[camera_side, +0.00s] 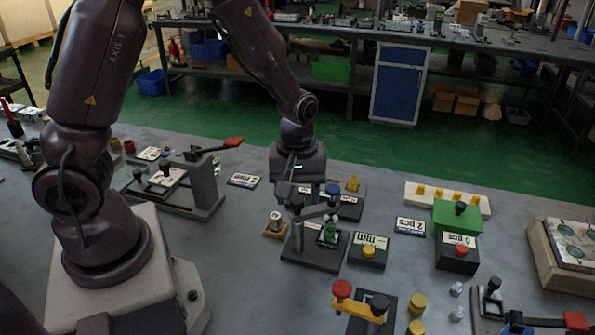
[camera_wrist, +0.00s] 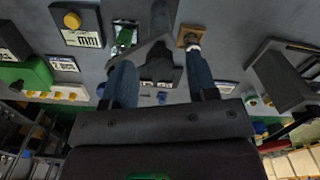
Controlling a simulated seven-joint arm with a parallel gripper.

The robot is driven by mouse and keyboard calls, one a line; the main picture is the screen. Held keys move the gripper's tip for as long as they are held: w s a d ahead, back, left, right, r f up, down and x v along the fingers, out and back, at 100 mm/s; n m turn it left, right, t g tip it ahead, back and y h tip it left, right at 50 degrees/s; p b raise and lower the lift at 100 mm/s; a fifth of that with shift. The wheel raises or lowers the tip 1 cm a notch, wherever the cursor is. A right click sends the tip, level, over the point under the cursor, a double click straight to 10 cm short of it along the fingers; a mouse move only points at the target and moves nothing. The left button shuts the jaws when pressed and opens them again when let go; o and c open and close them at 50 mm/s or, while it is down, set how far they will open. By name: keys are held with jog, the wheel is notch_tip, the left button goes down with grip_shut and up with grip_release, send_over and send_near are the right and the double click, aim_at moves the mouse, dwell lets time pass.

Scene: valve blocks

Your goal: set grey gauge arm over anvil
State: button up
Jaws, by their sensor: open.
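The grey gauge arm (camera_side: 316,211) reaches out from the top of an upright grey post (camera_side: 298,237) on a dark base plate (camera_side: 312,256). In the wrist view the arm (camera_wrist: 139,50) slants left and down from the post, beside a small green part (camera_wrist: 125,37). The green part (camera_side: 328,232) stands on the same plate, where the anvil appears to be; the anvil itself is hard to make out. My gripper (camera_side: 314,197) is open over the fixture, its blue-tipped fingers apart. In the wrist view the gauge arm lies between the fingers (camera_wrist: 160,72); contact cannot be told.
A small wooden block with a metal cylinder (camera_side: 275,222) stands left of the fixture. A black box with a yellow button (camera_side: 368,252) is on the right, then a green box (camera_side: 457,216). A red-handled clamp (camera_side: 205,175) stands left.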

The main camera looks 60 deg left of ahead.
notch_tip(320, 180, up, 12)
jog(key=shift+r, duration=0.2)
dwell(0.4)
jog(key=s+d+r+m+t, duration=0.1)
jog(key=s+r+m+t, duration=0.4)
jog(key=s+r+m, duration=0.3)
jog(key=s+m, duration=0.4)
jog(key=shift+s+d+r+m+t, duration=0.2)
jog(key=shift+d+r+m+t, duration=0.1)
jog(key=shift+d, duration=0.1)
